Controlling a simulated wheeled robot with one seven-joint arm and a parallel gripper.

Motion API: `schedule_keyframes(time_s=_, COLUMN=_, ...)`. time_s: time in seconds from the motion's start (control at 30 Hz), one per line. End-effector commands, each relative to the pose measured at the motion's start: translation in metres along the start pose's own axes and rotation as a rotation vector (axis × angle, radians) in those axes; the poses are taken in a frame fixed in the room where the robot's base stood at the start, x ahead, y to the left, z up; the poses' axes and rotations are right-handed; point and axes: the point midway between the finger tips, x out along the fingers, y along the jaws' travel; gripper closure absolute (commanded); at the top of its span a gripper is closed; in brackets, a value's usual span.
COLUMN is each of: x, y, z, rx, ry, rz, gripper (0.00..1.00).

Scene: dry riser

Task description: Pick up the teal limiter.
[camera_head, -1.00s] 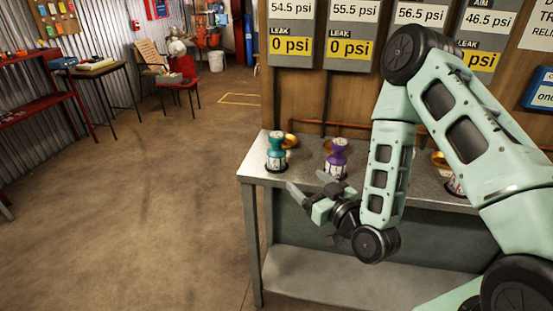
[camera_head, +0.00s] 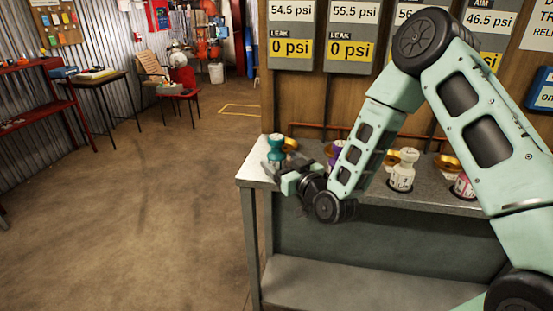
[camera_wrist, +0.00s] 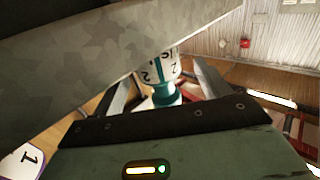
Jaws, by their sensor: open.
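The teal limiter (camera_head: 276,146) stands upright near the left end of the metal bench (camera_head: 254,172). Its lower part is hidden behind my gripper (camera_head: 273,168) in the head view. My gripper is open, at the bench's front left, with its fingers close to the limiter. In the wrist view the limiter (camera_wrist: 165,94), teal with a white numbered band, shows between the two spread fingers of my gripper (camera_wrist: 163,84). I cannot tell whether either finger touches it.
A purple limiter (camera_head: 337,147) is mostly hidden behind my arm. A white limiter (camera_head: 402,172) and a red-marked one (camera_head: 463,187) stand farther right. Gold dishes (camera_head: 447,163) lie behind them. Gauge panels (camera_head: 292,42) hang above; the floor to the left is open.

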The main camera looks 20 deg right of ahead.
Motion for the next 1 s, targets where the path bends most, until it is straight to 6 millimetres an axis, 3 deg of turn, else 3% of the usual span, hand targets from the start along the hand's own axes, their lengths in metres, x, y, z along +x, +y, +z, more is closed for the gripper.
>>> schedule_keyframes(time_s=0.4, x=0.049, y=0.002, z=0.002, rx=0.0, ry=0.0, rz=0.0, gripper=0.24)
schedule_keyframes(time_s=0.67, x=0.052, y=0.002, z=0.003, rx=0.0, ry=-0.001, rz=0.0, gripper=0.24)
schedule_keyframes(time_s=0.87, x=0.052, y=0.002, z=0.003, rx=0.0, ry=-0.001, rz=0.0, gripper=0.77)
schedule_keyframes(time_s=0.9, x=0.052, y=0.002, z=0.003, rx=0.0, ry=-0.001, rz=0.0, gripper=0.83)
schedule_keyframes(time_s=1.0, x=0.052, y=0.002, z=0.002, rx=0.0, ry=0.001, rz=0.0, gripper=0.83)
